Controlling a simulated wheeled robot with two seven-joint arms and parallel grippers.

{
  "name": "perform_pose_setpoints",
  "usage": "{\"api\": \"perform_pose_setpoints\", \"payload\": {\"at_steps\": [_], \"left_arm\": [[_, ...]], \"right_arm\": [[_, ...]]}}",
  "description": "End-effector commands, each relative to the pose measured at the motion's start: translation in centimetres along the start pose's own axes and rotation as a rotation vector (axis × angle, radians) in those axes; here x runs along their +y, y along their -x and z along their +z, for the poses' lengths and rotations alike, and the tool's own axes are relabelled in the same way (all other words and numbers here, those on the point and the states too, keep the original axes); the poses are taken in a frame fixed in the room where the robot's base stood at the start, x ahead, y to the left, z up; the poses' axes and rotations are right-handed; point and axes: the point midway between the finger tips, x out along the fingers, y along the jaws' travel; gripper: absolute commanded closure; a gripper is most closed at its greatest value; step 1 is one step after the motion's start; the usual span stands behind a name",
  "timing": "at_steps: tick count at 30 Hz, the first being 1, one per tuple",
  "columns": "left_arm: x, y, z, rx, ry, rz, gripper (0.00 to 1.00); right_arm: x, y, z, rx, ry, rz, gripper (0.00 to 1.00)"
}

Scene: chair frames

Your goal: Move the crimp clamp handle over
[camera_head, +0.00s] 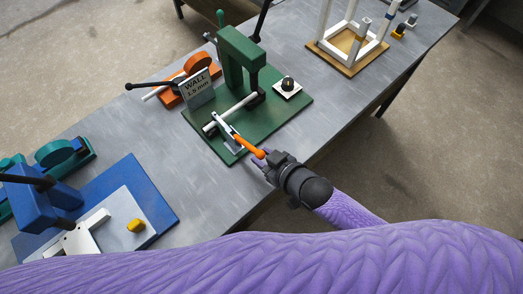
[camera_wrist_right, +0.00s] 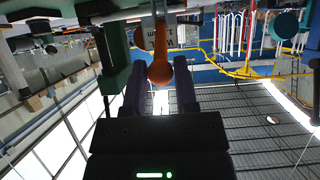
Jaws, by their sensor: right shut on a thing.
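The crimp clamp handle (camera_head: 249,146) is an orange lever on a small metal toggle clamp (camera_head: 229,133), at the front edge of the green fixture base (camera_head: 197,134). My right gripper (camera_head: 264,159) comes in from the lower right and is shut on the rounded end of the handle. In the right wrist view the orange handle (camera_wrist_right: 160,72) sits between the two dark fingers (camera_wrist_right: 160,90). A white tube (camera_head: 237,108) lies across the fixture beside the clamp. My left gripper is not in view.
The green press (camera_head: 236,52) stands behind the clamp. A grey "WALL 1.9 mm" sign (camera_head: 196,88) and an orange tool (camera_head: 199,65) are to its left. A dial box (camera_head: 288,86) is to the right. A blue press (camera_head: 38,200) stands at the left. Bare grey tabletop (camera_head: 135,125) lies between.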

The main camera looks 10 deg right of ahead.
Motion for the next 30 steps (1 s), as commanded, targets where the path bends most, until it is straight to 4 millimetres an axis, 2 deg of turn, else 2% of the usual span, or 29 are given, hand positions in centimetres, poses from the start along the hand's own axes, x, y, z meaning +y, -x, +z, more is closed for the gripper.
{"api": "perform_pose_setpoints", "payload": {"at_steps": [10,18,25,26,30], "left_arm": [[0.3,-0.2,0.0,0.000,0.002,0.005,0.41],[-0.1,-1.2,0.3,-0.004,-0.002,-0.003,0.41],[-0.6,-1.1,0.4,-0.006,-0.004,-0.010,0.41],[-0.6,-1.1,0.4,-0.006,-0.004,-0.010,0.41],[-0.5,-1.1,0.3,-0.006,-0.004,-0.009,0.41]], "right_arm": [[0.0,0.0,0.4,-0.004,0.000,0.000,0.97],[0.0,-0.3,2.0,-0.005,0.000,0.000,0.96],[0.0,-0.2,1.9,-0.005,0.000,0.000,0.97],[0.0,-0.2,1.9,-0.005,0.000,0.000,0.58],[0.0,-0.2,1.9,-0.004,0.000,0.000,0.28]]}}
